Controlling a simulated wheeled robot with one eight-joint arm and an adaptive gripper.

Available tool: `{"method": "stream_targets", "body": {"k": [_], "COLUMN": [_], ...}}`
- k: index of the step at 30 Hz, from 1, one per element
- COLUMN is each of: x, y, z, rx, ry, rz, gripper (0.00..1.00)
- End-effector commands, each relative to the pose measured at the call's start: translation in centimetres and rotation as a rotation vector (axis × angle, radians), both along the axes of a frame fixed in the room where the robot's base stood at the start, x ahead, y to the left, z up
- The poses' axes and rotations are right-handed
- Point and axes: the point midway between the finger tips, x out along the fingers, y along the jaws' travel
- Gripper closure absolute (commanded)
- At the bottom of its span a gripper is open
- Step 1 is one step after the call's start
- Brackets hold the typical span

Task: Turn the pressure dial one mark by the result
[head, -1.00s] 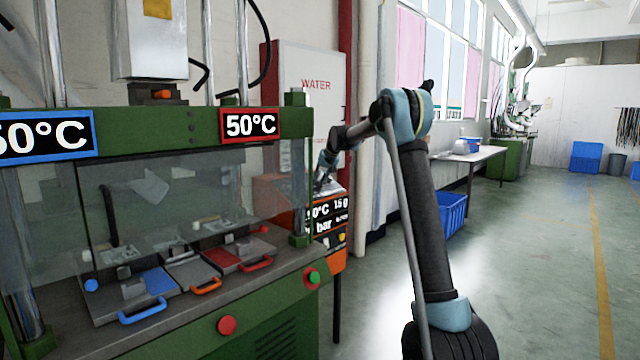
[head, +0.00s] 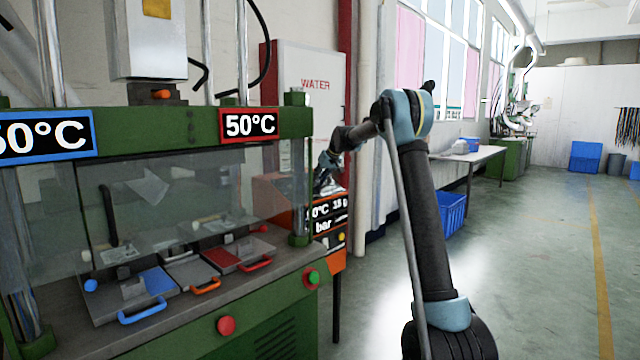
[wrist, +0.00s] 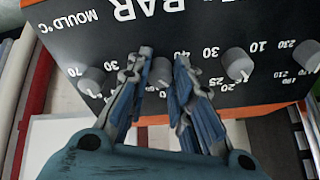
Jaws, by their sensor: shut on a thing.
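The dark control panel (wrist: 210,30) fills the upper part of the wrist view, with a row of grey dials and white numbers. A grey dial (wrist: 161,72) below the large BAR lettering sits between the two fingers of my gripper (wrist: 164,62). My gripper is shut on this dial, and the fingers hide parts of it and of its scale. I cannot read its exact setting. In the head view, my gripper (head: 322,180) is at the orange-edged control box (head: 338,262) beside the press. The box's small display is partly legible, showing °C and bar.
Other dials flank the held one: a left dial (wrist: 92,80) by MOULD °C and a right dial (wrist: 238,64). The green press (head: 190,130) with a 50°C sign stands left of the box. The floor at right (head: 540,260) is clear.

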Motion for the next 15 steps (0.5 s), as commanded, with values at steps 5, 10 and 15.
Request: {"method": "stream_targets", "body": {"k": [5,10,15], "x": [0.04,0.02,0.01], "y": [-0.19,-0.12,-0.06], "z": [-0.04,-0.03,-0.01], "rx": [-0.002,-0.002,0.0], "ry": [0.001,0.001,0.0], "rz": [-0.002,-0.002,-0.001], "gripper": [0.75,0.58,0.58]}}
